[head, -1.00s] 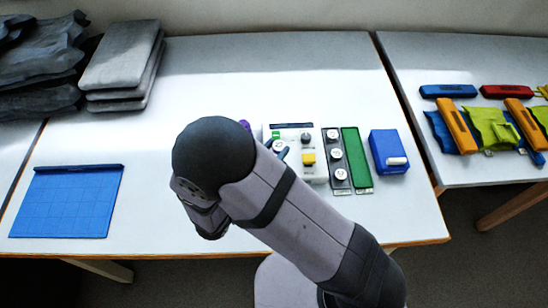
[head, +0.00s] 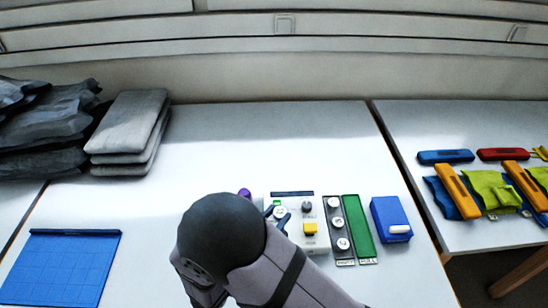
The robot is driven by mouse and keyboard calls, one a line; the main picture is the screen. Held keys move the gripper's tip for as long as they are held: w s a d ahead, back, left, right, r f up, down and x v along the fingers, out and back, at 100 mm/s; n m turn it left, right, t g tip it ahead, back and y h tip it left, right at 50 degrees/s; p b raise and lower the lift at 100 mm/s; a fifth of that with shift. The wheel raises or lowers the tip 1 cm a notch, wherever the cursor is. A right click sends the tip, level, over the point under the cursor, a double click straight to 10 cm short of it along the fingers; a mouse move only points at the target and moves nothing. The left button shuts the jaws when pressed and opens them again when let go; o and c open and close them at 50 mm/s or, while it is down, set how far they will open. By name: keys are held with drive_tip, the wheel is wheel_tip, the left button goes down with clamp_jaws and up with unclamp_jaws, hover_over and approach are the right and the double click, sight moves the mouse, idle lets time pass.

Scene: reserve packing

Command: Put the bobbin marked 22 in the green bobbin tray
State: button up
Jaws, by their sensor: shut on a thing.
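The green bobbin tray (head: 360,229) is a long narrow strip on the table, right of centre, and looks empty. My gripper (head: 277,213) is mostly hidden behind my arm. Its dark blue fingertips show at the left part of a white device (head: 305,237). They are shut on a bobbin (head: 280,212) with a pale round top. The mark on it is too small to read. A dark grey tray (head: 345,262) beside the green one holds three pale-topped bobbins (head: 338,223) in a row, their marks also unreadable.
The white device has a yellow block (head: 310,229) and a grey knob (head: 306,205). A blue box (head: 390,219) stands right of the green tray. A purple thing (head: 244,193) is partly hidden by my arm. A blue mat (head: 62,268) lies left. The table's back middle is clear.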

drive_tip(key=shift+f+p, duration=0.6)
drive_tip(key=shift+f, duration=4.2)
drive_tip(key=shift+f, duration=0.15)
drive_tip(key=shift+f, duration=0.1)
drive_tip(key=o, duration=1)
drive_tip(key=b+v, duration=0.1)
drive_tip(key=v, duration=0.2)
drive_tip(key=b+v, duration=0.2)
drive_tip(key=v, duration=0.1)
drive_tip(key=shift+a+f, duration=0.2)
drive_tip(key=shift+a, duration=0.15)
drive_tip(key=shift+o, duration=0.6)
drive_tip(key=shift+s+a+r, duration=0.15)
drive_tip(key=shift+s+a, duration=0.1)
drive_tip(key=shift+s, duration=0.2)
